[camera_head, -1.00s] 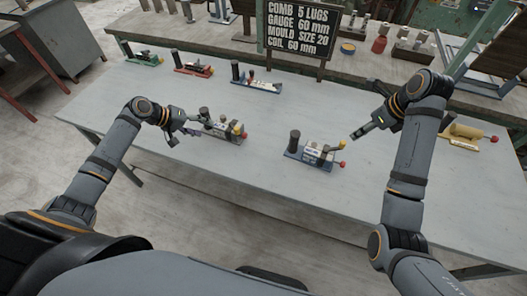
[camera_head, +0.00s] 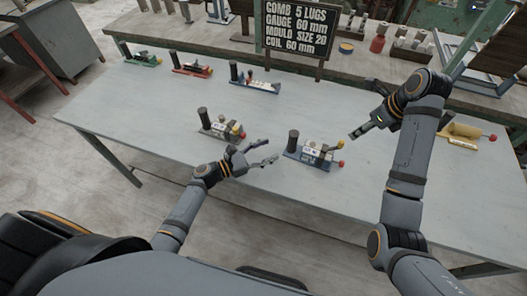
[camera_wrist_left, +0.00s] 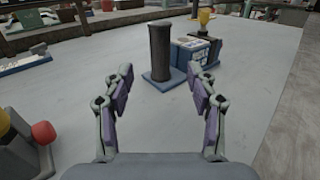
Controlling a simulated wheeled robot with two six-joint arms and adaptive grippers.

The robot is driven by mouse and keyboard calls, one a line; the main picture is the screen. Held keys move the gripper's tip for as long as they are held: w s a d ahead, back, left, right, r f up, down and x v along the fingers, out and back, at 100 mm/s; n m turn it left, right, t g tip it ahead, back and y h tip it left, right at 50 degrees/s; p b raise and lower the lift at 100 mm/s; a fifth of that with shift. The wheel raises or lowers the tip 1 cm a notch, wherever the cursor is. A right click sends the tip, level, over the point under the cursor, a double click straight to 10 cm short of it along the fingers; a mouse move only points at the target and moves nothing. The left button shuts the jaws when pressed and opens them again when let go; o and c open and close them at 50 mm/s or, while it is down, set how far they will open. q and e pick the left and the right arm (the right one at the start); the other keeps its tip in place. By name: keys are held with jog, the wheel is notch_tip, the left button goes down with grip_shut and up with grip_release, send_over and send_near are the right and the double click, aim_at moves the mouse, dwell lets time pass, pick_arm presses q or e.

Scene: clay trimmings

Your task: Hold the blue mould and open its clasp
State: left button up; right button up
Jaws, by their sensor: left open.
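The blue mould (camera_head: 307,156) stands on the pale table, with a dark upright post at its left end, a pale labelled block in the middle and yellow and red knobs at its right end. My left gripper (camera_head: 266,153) is open and empty, just left of the mould's dark post. In the left wrist view the post and blue base of the blue mould (camera_wrist_left: 160,76) stand upright ahead, beyond the open fingertips (camera_wrist_left: 163,82) and apart from them. My right gripper (camera_head: 364,130) hangs to the right of the mould, clear of it; its fingers are too small to judge.
A similar mould with yellow and red knobs (camera_head: 222,130) stands close behind my left gripper. Green (camera_head: 142,60), red (camera_head: 192,70) and another blue-based mould (camera_head: 256,84) line the back. A yellow piece (camera_head: 460,131) lies far right. The table front is clear.

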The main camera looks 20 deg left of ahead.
aim_at(289, 141)
pick_arm(q)
jog(key=x, duration=0.9)
jog(key=shift+w+d, duration=0.1)
grip_shut()
pick_arm(e)
jog(key=shift+o, duration=0.5)
